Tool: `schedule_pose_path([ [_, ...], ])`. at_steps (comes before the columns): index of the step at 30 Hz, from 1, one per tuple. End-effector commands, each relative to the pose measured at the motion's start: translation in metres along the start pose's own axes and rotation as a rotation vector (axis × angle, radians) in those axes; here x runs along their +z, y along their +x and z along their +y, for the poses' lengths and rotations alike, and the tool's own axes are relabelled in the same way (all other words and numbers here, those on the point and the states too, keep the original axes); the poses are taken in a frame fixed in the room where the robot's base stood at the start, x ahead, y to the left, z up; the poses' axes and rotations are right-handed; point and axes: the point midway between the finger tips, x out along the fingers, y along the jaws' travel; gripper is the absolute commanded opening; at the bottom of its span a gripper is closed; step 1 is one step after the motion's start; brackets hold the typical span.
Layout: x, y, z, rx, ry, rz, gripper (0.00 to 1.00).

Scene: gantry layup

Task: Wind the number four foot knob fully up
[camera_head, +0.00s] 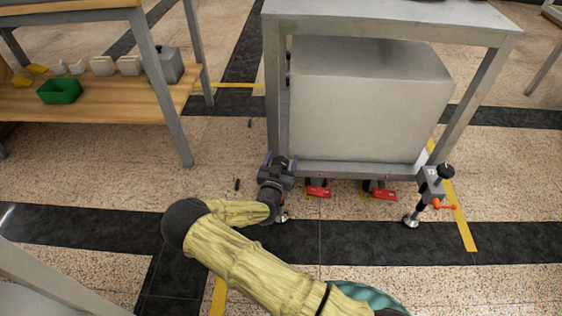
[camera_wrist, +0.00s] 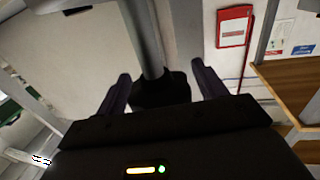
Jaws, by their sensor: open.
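A black foot knob (camera_wrist: 160,92) shows in the wrist view below a grey post (camera_wrist: 143,38). My gripper (camera_wrist: 161,74) is open, with one purple finger on either side of this knob and a gap at each side. In the head view my gripper (camera_head: 279,161) is at the bottom of the machine frame's left front leg, and it hides most of that foot. A metal foot pad (camera_head: 282,217) shows below it. Another foot, with a black knob (camera_head: 445,171) and an orange lever (camera_head: 442,204), is at the right front leg. I see no foot numbers.
The grey frame (camera_head: 276,90) carries a large box (camera_head: 365,100). Two red items (camera_head: 319,191) (camera_head: 380,193) are under its front rail. A wooden shelf (camera_head: 120,112) with a green bin (camera_head: 60,90) stands at left. The floor in front is clear.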

Motion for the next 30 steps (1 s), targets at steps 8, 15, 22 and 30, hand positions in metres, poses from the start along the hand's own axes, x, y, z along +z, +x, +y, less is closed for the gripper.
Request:
schedule_pose_path([
  [8, -0.0001, -0.0001, 0.0004, 0.001, 0.0, 0.0, 0.33],
  [15, -0.0005, -0.0001, 0.0007, -0.003, 0.0, 0.001, 0.26],
  [22, -0.0025, -0.0002, 0.0004, -0.049, -0.003, 0.0, 0.26],
  [30, -0.0059, -0.0004, -0.0005, -0.192, -0.003, -0.002, 0.26],
])
